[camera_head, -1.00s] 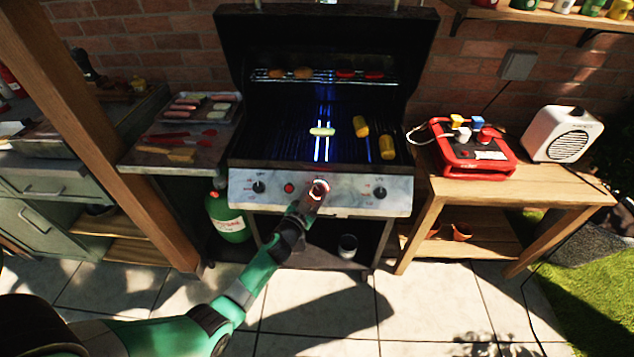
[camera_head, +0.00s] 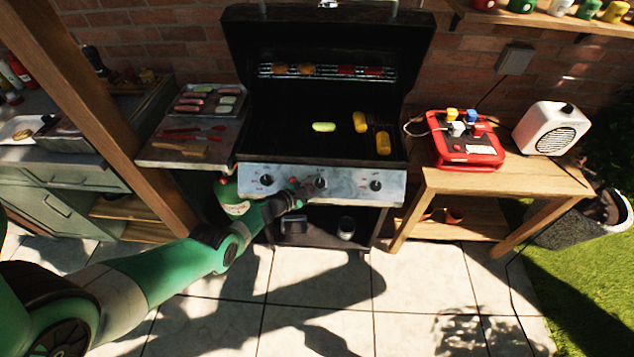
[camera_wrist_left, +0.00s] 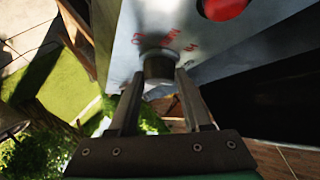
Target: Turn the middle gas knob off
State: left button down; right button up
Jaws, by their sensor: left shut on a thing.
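The middle gas knob (camera_head: 320,183) is on the silver front panel of the grill (camera_head: 345,190). My left gripper (camera_head: 309,187) reaches it from the left and front. In the left wrist view my gripper (camera_wrist_left: 160,82) has one finger on each side of the dark round knob (camera_wrist_left: 158,64) and is shut on it. Red markings are on the panel beside the knob, too blurred to read fully. The knob's exact pointer direction cannot be told. The left knob (camera_head: 266,180) and right knob (camera_head: 376,185) are untouched. No blue flame shows under the grate. My right gripper is not in view.
A red button (camera_wrist_left: 225,6) is on the panel near the gripper. A green gas bottle (camera_head: 231,196) stands below left of the grill. Corn and a pale green piece (camera_head: 324,127) lie on the grate. A wooden side table (camera_head: 450,182) stands to the right.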

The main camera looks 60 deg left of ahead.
pick_arm(q)
jog(key=shift+f, duration=0.1)
dwell(0.3)
jog(key=shift+c, duration=1.8)
grip_release()
jog(key=shift+s+r, duration=0.1)
jog(key=shift+r, duration=0.1)
jog(key=p+v, duration=0.9)
jog(key=v, duration=0.2)
jog(key=shift+s+p, duration=0.15)
jog(key=shift+p, duration=0.25)
jog(key=shift+d, duration=0.1)
